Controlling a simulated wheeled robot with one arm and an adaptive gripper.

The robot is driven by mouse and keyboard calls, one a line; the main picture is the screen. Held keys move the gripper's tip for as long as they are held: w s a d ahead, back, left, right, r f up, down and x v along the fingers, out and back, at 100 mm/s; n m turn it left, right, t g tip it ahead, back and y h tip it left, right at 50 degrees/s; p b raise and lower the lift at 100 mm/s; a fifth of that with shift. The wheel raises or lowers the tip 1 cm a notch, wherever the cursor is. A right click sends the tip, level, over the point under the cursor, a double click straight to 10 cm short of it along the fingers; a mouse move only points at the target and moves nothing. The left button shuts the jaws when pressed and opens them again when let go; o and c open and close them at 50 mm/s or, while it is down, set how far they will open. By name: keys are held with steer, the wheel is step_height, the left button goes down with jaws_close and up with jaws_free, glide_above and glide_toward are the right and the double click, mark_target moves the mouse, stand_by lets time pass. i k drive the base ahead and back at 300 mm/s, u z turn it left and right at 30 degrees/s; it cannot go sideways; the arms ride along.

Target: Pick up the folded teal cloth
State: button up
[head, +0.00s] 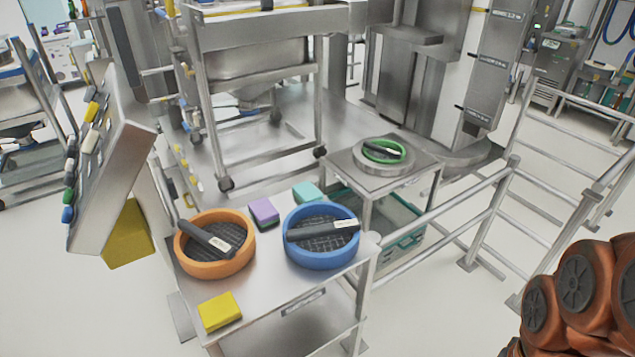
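The folded teal cloth (307,191) is a small block at the back edge of the steel table (262,283). It sits just behind the blue round bin (322,258), which seems to cover part of its front. A purple folded cloth (264,211) with a dark underside lies to its left, a small gap apart. My gripper is not in view, so its state does not show.
An orange round bin (215,262) stands at the table's left; both bins have dark bars across them. A yellow folded cloth (220,311) lies at the front left. Metal railings (440,222) run along the right. A lower stand (375,168) holds a green ring (384,151).

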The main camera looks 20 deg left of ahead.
mark_target(306, 192)
steer(key=z, duration=0.05)
steer(key=i, duration=1.3)
steer(key=u, duration=2.95)
